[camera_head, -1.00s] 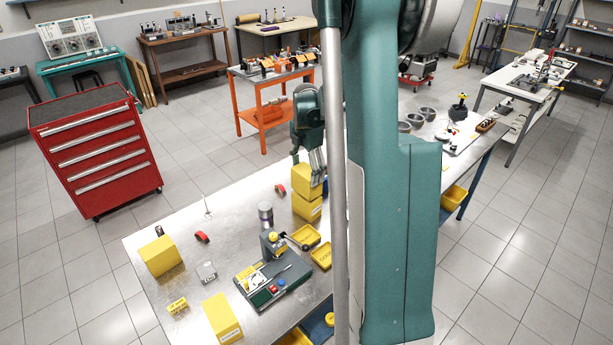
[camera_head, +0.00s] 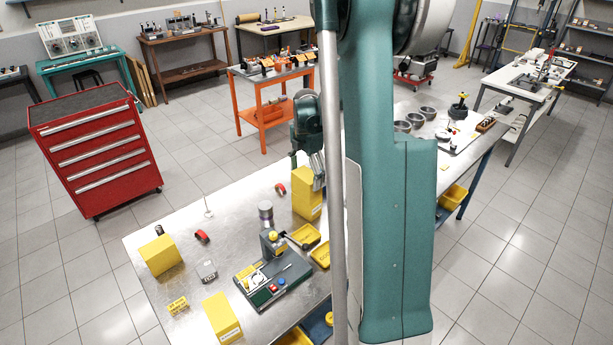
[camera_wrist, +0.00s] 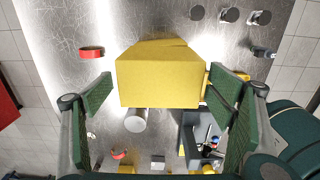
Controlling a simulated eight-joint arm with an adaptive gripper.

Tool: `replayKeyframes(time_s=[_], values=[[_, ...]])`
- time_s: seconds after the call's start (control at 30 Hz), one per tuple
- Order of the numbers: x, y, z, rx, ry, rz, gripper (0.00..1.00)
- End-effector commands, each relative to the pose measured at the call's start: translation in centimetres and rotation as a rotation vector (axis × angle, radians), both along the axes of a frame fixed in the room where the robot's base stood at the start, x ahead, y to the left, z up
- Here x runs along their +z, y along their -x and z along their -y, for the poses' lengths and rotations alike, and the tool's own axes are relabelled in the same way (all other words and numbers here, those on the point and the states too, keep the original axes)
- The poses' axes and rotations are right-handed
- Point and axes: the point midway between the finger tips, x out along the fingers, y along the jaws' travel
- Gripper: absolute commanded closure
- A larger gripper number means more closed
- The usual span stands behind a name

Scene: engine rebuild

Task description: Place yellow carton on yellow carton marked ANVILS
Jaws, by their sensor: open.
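Yellow cartons stand in a stack (camera_head: 306,200) on the metal bench, and the joint between upper and lower is hard to make out now. My gripper (camera_head: 317,170) is at the top of the stack, partly hidden by my own arm. In the wrist view, my gripper (camera_wrist: 160,80) is open, with a green-padded finger on each side of a yellow carton (camera_wrist: 160,75). Gaps show between the pads and the carton's sides. Two more yellow cartons stand apart, one at the left (camera_head: 161,255) and one at the front (camera_head: 222,318). No ANVILS marking is readable.
A grey fixture with coloured buttons (camera_head: 272,285) and yellow bins (camera_head: 306,235) stand in front of the stack. A grey cylinder (camera_head: 265,211) and red rings (camera_head: 202,236) are to its left.

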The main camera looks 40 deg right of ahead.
Motion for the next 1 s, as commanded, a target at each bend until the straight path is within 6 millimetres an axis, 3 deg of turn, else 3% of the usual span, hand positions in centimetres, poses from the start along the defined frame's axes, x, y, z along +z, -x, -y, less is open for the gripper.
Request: replayKeyframes(time_s=[0.27,0.47,1.0], values=[[0.3,0.0,0.0,0.0,0.0,0.0,0.19],[1.6,0.0,0.0,0.0,0.0,0.0,0.19],[9.7,0.0,0.0,0.0,0.0,0.0,0.19]])
